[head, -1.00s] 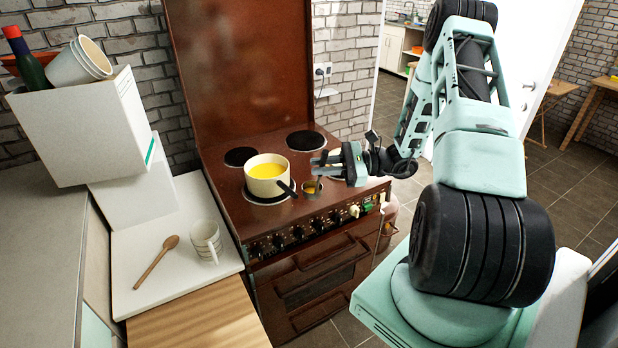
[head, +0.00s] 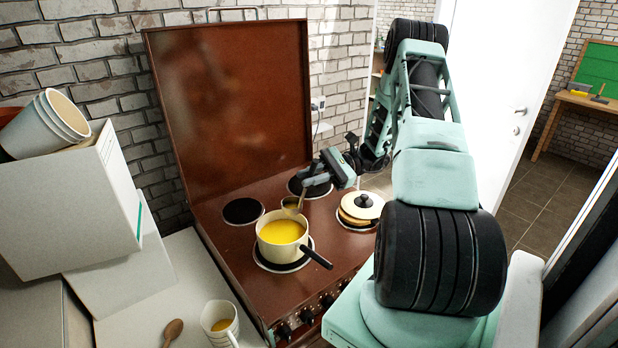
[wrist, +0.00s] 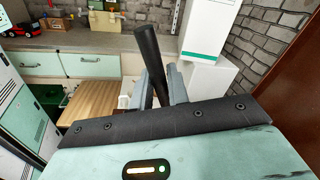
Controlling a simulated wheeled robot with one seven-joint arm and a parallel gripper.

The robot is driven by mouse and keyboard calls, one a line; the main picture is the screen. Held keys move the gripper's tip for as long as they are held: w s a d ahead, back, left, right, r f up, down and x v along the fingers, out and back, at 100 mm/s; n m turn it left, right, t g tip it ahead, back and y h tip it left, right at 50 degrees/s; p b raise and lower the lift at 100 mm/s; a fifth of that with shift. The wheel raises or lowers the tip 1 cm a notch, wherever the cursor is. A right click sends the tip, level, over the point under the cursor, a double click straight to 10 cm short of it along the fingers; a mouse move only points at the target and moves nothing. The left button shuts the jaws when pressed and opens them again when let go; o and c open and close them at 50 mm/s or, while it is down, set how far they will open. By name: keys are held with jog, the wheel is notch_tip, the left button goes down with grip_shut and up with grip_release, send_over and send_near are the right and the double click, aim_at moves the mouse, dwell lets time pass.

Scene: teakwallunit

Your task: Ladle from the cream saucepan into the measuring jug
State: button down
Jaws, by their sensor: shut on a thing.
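The cream saucepan (head: 262,249) stands on the stove's front left hotplate, with yellow liquid inside and its black handle pointing front right. My gripper (head: 322,178) is above the stove, behind and right of the pan, shut on the ladle. The ladle's small metal bowl (head: 292,203) is at the pan's far rim; I cannot tell if it touches, and its contents are unclear. In the wrist view, the ladle's black handle (wrist: 150,55) stands up between the fingers. A cream cup-like jug (head: 220,338), with a handle and some yellow-orange liquid inside, stands on the left counter, likely the measuring jug.
A wooden spoon (head: 172,332) lies left of the jug. White boxes (head: 70,205) with stacked cups (head: 48,122) stand at left. A cream lid with a black knob (head: 363,200) sits on the right hotplate. The raised brown stove cover (head: 230,110) stands behind.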

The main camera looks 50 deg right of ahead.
jog(key=shift+w+a+p, duration=0.1)
jog(key=shift+a+p, duration=0.2)
jog(key=w+a+f+n+g+h+b, duration=0.1)
jog(key=a+f+g+h+b, duration=0.1)
jog(key=a+f+h, duration=0.4)
jog(key=w+a+f+n+g+h+b, duration=0.1)
jog(key=a+f+h+b, duration=0.3)
jog(key=a+h, duration=0.5)
jog(key=shift+w+f+g+h, duration=0.35)
jog(key=shift+f+g+h, duration=0.3)
jog(key=shift+f, duration=0.75)
jog(key=shift+a, duration=0.1)
